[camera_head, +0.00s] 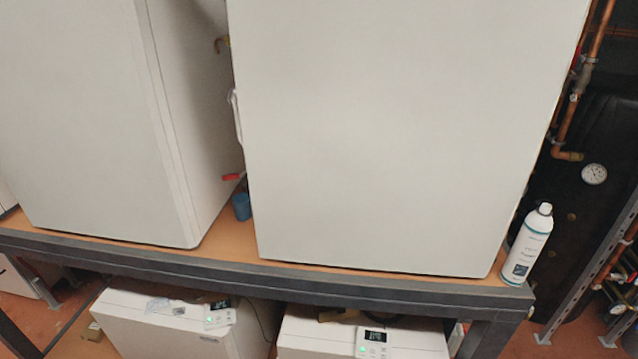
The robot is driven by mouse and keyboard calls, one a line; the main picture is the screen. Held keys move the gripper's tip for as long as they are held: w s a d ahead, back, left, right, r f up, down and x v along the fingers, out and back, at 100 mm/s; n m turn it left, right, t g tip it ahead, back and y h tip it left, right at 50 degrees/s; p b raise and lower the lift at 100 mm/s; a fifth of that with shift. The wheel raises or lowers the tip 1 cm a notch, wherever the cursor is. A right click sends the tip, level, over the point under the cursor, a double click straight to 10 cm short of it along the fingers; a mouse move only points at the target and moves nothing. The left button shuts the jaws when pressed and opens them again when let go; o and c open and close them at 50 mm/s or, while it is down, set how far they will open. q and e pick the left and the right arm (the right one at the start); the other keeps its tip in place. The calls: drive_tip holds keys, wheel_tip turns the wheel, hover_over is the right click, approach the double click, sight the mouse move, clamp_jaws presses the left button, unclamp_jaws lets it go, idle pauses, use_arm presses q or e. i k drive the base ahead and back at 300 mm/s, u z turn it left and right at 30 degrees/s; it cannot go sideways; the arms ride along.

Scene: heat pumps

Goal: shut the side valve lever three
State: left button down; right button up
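A small red lever handle (231,177) shows in the gap between the two large white cabinets, just above a blue part (242,206). More red shows on the copper pipes (574,85) at the upper right, partly hidden by the right cabinet's edge. I cannot tell which of these is side valve lever three, nor its exact position. Neither of my grippers is in the head view.
Two large white cabinets (390,130), (85,120) stand on a shelf with a dark front beam (300,284). A spray can (528,245) stands at the shelf's right end. Smaller white units (150,325) sit below. A round gauge (594,174) is at right.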

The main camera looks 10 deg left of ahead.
sight(234, 177)
drive_tip(key=z, duration=1.55)
drive_tip(key=k, duration=1)
drive_tip(key=u, duration=1.1)
drive_tip(key=i, duration=0.5)
drive_tip(key=u, duration=0.1)
